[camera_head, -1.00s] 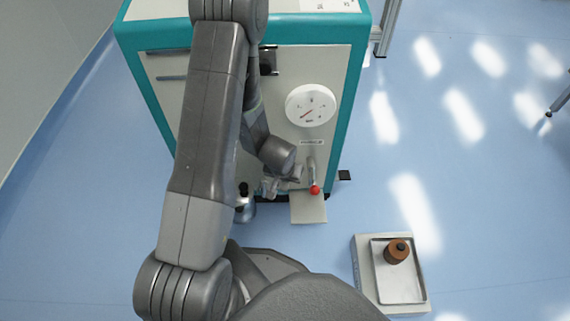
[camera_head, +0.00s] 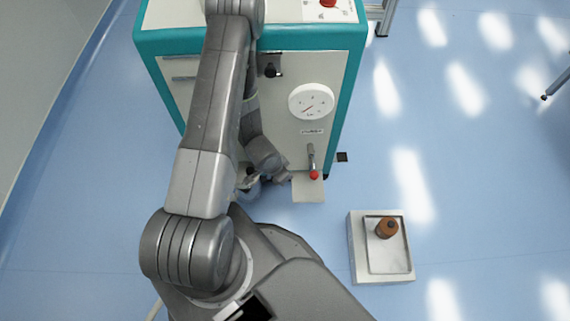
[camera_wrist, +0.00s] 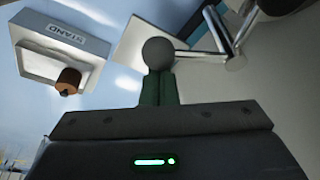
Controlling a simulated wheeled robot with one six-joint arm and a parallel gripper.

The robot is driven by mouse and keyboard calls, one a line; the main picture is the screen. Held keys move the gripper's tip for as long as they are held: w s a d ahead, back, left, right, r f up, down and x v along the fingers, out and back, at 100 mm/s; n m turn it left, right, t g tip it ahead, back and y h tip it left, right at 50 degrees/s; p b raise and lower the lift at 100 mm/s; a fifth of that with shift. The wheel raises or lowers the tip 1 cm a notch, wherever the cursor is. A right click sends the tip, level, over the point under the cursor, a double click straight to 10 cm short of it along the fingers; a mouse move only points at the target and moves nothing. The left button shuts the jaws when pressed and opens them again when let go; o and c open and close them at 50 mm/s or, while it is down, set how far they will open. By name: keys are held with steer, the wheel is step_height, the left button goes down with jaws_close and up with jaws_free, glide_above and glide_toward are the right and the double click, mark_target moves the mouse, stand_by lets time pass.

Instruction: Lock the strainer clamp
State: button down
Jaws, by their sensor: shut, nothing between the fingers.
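A silver lever (camera_head: 311,155) with a red ball end (camera_head: 314,175) hangs down on the machine's front, below a small label too small to read surely. I cannot tell whether this lever is the strainer clamp. A silver cylinder (camera_head: 250,187) with a dark knob stands low at the front, partly hidden by my arm. My gripper (camera_head: 283,178) is low between the cylinder and the lever, small and partly hidden. In the wrist view its green fingers (camera_wrist: 158,90) are together, and a dark grey ball (camera_wrist: 158,52) shows just beyond their tips. Contact is unclear.
The teal and cream machine (camera_head: 290,45) carries a white gauge (camera_head: 311,102). A pale plate (camera_head: 308,190) juts out below the lever. A stand with a tray (camera_head: 388,262) holding a brown cylinder (camera_head: 387,228) is on the floor at right. The blue floor between is clear.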

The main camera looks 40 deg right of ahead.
steer(key=shift+a+r+m+g+p, duration=0.35)
steer(key=shift+a+m+p, duration=0.3)
steer(key=shift+m+p, duration=0.4)
steer(key=shift+a+f+p, duration=0.15)
steer(key=shift+a+p, duration=0.05)
steer(key=shift+p, duration=0.3)
steer(key=shift+w+a+f+m, duration=0.1)
steer(key=shift+a+f+m, duration=0.05)
steer(key=shift+m, duration=0.1)
steer(key=shift+w+a+f+b, duration=0.1)
steer(key=shift+w+a+b, duration=0.1)
steer(key=shift+a, duration=0.2)
steer(key=shift+w+a+b, duration=0.1)
steer(key=shift+a+b, duration=0.1)
steer(key=shift+a, duration=0.15)
steer(key=shift+s+a, duration=0.1)
steer(key=shift+a, duration=0.05)
